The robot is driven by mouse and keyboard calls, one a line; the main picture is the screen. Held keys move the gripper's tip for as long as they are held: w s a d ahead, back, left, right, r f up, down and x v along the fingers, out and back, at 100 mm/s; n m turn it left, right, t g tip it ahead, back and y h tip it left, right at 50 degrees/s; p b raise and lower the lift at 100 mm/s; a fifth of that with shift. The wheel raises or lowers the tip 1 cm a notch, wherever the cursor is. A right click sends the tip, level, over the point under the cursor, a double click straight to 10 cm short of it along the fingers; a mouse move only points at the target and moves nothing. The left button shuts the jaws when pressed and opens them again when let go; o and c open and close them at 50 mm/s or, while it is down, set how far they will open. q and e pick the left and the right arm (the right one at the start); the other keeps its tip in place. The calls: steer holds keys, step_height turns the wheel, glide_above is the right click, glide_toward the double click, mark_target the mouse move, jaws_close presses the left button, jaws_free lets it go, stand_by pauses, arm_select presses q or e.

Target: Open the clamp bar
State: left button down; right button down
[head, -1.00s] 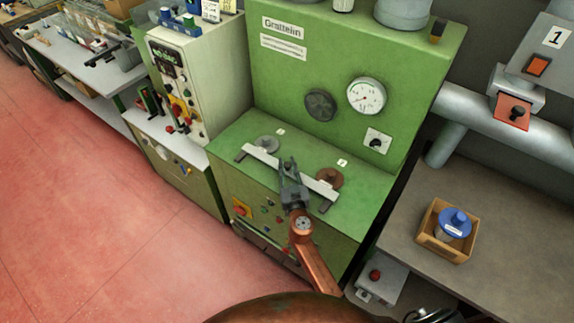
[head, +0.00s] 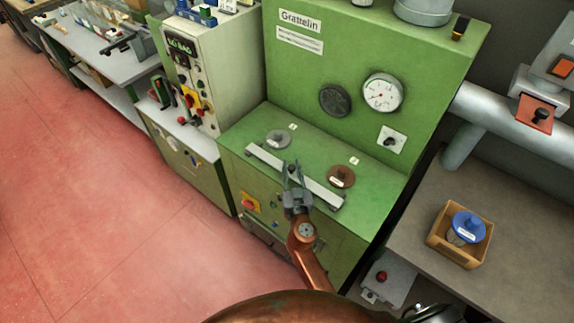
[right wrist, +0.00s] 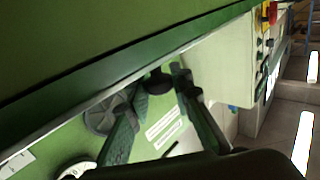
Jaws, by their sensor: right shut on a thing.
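The clamp bar (head: 266,156) is a long pale bar lying across the green machine top, near its front edge, in the head view. It runs in front of a grey disc (head: 278,139) and a brown disc (head: 341,176), clear of both. My right gripper (head: 292,167) reaches in from the front and is shut on the middle of the bar. In the right wrist view a dark round part (right wrist: 158,79) shows between the two fingers; their exact contact is hard to see. My left gripper is not in view.
The green machine's upright panel (head: 350,65) with a gauge (head: 382,92) rises behind the bar. A grey control cabinet (head: 215,80) stands on the left. A wooden box (head: 452,247) with a blue-topped thing sits on the right bench (head: 420,210).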

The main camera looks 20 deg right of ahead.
mark_target(292, 167)
steer(key=c, duration=2.2)
jaws_free()
steer(key=shift+d, duration=0.1)
steer(key=o, duration=0.5)
steer(key=shift+c, duration=0.2)
steer(key=shift+r, duration=0.15)
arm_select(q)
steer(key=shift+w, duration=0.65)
arm_select(e)
step_height(292, 167, up, 10)
steer(key=shift+f, duration=0.15)
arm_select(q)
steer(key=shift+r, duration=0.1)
